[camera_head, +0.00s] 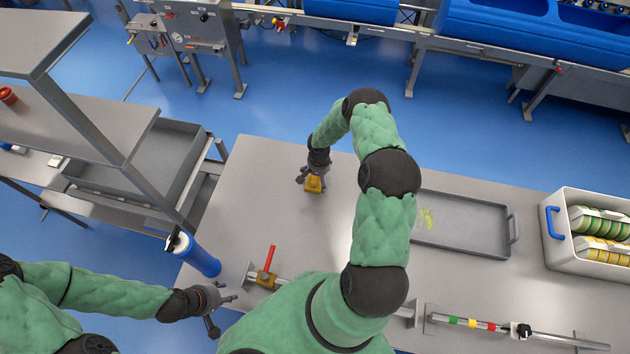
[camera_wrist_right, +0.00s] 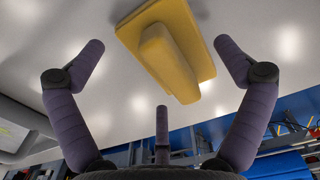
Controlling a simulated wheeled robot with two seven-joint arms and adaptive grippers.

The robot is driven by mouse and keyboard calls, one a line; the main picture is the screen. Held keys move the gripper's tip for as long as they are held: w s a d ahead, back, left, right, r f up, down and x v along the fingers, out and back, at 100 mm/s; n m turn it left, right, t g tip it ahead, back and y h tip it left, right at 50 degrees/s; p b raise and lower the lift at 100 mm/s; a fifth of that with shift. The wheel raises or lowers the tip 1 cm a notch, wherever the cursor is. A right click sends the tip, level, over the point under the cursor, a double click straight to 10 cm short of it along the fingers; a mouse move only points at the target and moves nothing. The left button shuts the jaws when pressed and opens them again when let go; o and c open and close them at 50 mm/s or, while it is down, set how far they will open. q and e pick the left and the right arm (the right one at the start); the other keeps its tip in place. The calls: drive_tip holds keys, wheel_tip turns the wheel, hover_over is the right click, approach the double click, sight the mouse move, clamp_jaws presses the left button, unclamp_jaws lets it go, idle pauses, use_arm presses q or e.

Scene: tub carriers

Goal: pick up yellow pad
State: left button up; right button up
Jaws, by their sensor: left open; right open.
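The yellow pad (camera_head: 314,184) lies on the grey table (camera_head: 270,160), left of the tray. In the right wrist view the yellow pad (camera_wrist_right: 168,48) has a flat base with a raised block along its middle. My right gripper (camera_head: 313,176) is over the pad in the head view, partly covering it. In the right wrist view its purple fingers (camera_wrist_right: 160,75) are spread apart, with the pad beyond and between their tips, and nothing is held. My left gripper (camera_head: 226,304) is open and empty near the table's left front edge.
A grey tray (camera_head: 462,250) with yellow-green marks lies right of my right arm. A white tub (camera_head: 556,258) with green and yellow items stands at the far right. A blue cylinder (camera_head: 198,258) and a red-handled valve (camera_head: 267,274) are near my left gripper. The table around the pad is clear.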

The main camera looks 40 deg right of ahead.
drive_tip(key=shift+f, duration=0.7)
drive_tip(key=c, duration=0.9)
drive_tip(key=shift+r, duration=0.1)
drive_tip(key=shift+c, duration=0.2)
